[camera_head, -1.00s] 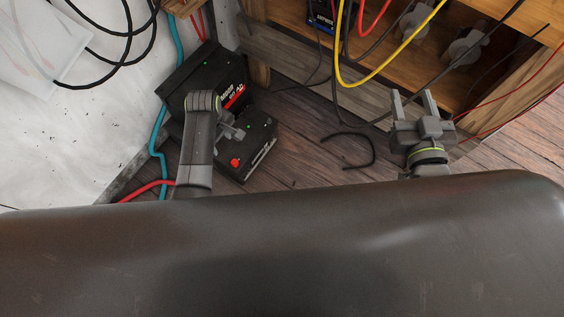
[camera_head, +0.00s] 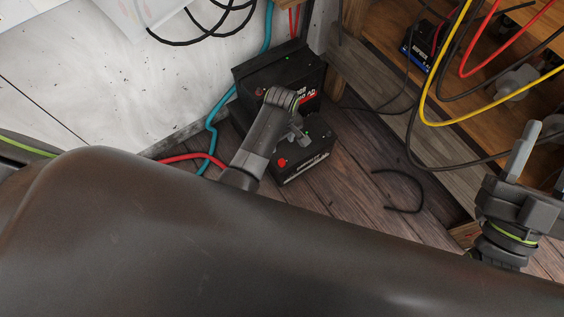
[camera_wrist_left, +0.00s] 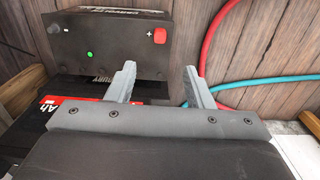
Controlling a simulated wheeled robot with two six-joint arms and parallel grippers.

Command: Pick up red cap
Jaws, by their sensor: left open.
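A red cap (camera_head: 282,162) sits on the front black battery (camera_head: 305,160), which stands on the floor. It shows at the top of the left wrist view (camera_wrist_left: 159,36), beside a plus mark. My left gripper (camera_head: 302,136) is over the batteries, close to this cap. In the left wrist view its fingers (camera_wrist_left: 160,76) are apart with nothing between them, and the cap appears beyond the gap. A second red cap (camera_head: 261,91) is on the rear battery (camera_head: 280,73). My right gripper (camera_head: 538,135), at the right edge, has its fingers apart and looks empty.
A teal cable (camera_head: 211,140) and a red cable (camera_head: 190,157) run left of the batteries. A wooden shelf (camera_head: 450,120) with a blue-black box (camera_head: 422,52) and hanging cables, one yellow (camera_head: 430,95), is at the right. A black cable (camera_head: 408,208) lies on otherwise open floor.

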